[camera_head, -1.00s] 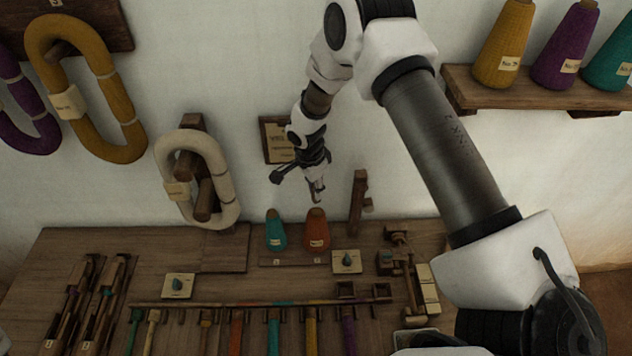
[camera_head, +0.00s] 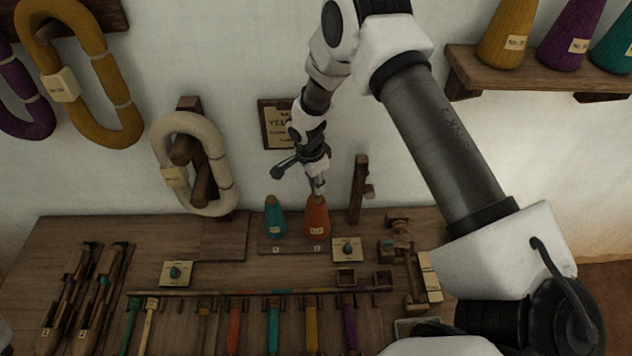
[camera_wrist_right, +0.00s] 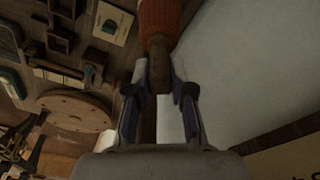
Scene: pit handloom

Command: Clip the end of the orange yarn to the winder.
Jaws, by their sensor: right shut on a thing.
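The orange yarn cone (camera_head: 316,220) stands upright on the table at the back, next to a teal cone. My right gripper (camera_head: 319,190) comes down from above and is shut at the cone's brown tip. In the right wrist view, its fingers (camera_wrist_right: 160,95) sit on either side of the brown tip (camera_wrist_right: 158,55), with the orange body (camera_wrist_right: 158,14) beyond. The loose yarn end is too small to make out. A small wooden device (camera_head: 400,236) at the right of the table may be the winder; I cannot tell for sure. My left gripper is out of view.
A teal cone (camera_head: 275,218) stands just left of the orange one. A wooden post (camera_head: 357,190) rises to its right. Labelled cards, small boxes and a rack of coloured tools (camera_head: 260,293) fill the front. A shelf (camera_head: 540,70) with cones hangs at upper right.

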